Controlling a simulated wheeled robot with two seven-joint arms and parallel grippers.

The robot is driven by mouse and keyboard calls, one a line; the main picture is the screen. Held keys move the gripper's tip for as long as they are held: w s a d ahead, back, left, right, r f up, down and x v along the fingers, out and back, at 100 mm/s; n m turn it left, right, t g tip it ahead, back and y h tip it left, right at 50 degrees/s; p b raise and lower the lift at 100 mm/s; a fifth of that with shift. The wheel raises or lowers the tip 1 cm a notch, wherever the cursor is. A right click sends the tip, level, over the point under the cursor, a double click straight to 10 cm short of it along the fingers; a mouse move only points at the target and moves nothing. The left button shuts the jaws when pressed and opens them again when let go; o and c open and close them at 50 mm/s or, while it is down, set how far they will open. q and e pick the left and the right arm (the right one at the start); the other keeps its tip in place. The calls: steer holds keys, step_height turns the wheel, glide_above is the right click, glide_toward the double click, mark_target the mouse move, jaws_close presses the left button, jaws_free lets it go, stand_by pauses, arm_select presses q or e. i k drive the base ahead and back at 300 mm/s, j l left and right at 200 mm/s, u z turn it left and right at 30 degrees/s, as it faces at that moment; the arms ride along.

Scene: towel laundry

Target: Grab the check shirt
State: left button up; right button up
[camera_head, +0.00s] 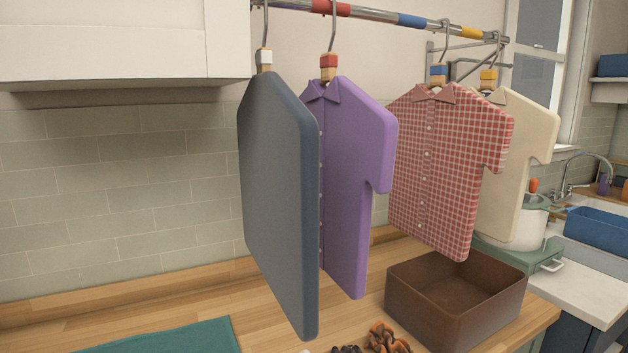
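The red and white check shirt (440,165) hangs from the rail, third from the left, with a blue block (438,70) on its hanger. It has a collar and a row of buttons down the front. It hangs between a purple shirt (350,180) on its left and a cream shirt (520,160) on its right, which it partly covers. Neither of my grippers shows in the head view.
A dark grey garment (280,200) hangs at the left of the rail (385,16). An open brown box (425,309) stands on the wooden counter (255,300) below the check shirt. A teal cloth (170,338) lies front left. A white cabinet (110,40) juts out upper left.

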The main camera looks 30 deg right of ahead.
mark_target(446, 139)
steer(key=z, duration=1.6)
